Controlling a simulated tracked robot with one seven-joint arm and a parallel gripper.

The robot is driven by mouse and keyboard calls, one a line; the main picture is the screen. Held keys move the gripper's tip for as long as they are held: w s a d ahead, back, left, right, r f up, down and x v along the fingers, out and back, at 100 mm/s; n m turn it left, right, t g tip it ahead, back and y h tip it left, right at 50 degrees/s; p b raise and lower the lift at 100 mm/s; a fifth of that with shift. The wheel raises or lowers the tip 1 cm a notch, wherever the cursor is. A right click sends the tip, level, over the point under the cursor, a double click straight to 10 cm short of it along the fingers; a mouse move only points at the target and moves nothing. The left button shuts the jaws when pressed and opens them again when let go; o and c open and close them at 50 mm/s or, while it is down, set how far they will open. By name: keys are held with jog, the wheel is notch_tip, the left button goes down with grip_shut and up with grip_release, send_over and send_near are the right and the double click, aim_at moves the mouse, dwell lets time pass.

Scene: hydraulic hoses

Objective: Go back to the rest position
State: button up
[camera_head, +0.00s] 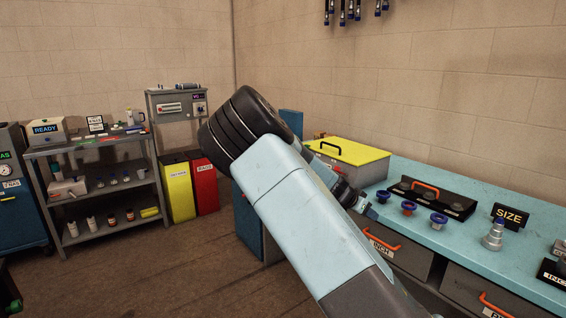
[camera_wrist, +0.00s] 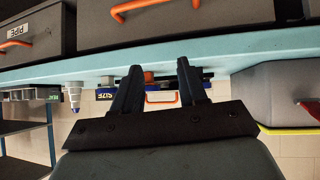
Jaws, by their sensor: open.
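My gripper (camera_head: 369,209) is over the left part of the light blue workbench (camera_head: 515,262), at the end of my raised arm. In the wrist view its two dark fingers (camera_wrist: 158,72) stand apart with nothing held between them. That view is upside down, with the bench edge running across it. Blue-topped fittings (camera_head: 408,207) stand on the bench just right of the gripper in the head view. My arm hides part of the bench and floor.
A yellow-lidded box (camera_head: 347,152) stands behind the gripper. A black tray with an orange handle (camera_head: 432,197), a SIZE sign (camera_head: 509,216) and a silver fitting (camera_head: 494,234) are on the bench. Drawers (camera_head: 398,252) sit below. A grey shelf (camera_head: 97,171) stands left; floor between is clear.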

jog(key=s+a+r+n+y, duration=0.1)
jog(key=s+r+n+y, duration=0.2)
jog(key=s+r, duration=0.5)
jog(key=s+a+r+n+t+y, duration=0.1)
jog(key=s+r+n, duration=0.4)
jog(key=s, duration=1.4)
jog(key=s+a+r+n+y, duration=0.3)
jog(key=s+r+n+y, duration=0.1)
jog(key=s+r, duration=0.7)
jog(key=s+y, duration=0.1)
jog(key=s, duration=0.1)
jog(key=shift+s+a+t, duration=0.25)
jog(key=shift+s+t, duration=0.05)
jog(key=shift+s, duration=0.1)
